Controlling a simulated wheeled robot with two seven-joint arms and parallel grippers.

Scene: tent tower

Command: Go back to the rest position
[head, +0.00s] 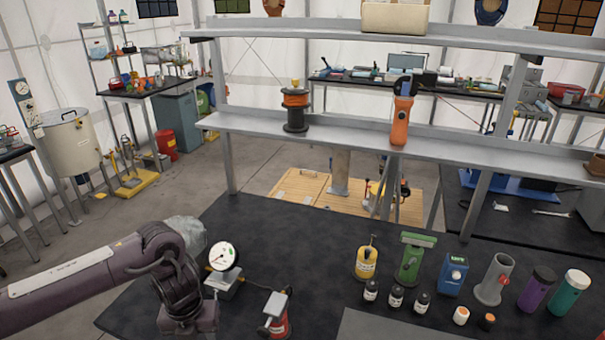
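My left arm (165,262) comes in from the left over the near left of the black table (290,240). Its end bends down and is cut off by the bottom edge, so no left fingertips show. My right arm and gripper are out of view. A white dial gauge on a stand (222,256) is just right of my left arm. A red device with a grey top (275,312) stands to the right of the gauge, near the bottom edge. No object is seen held.
On the table's right stand a yellow container (366,262), a green device (411,257), a blue box (453,274), a grey cylinder (494,278), purple (537,288) and teal (570,292) containers, and small bottles (396,297). A grey shelf (350,133) spans behind. The table's middle is clear.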

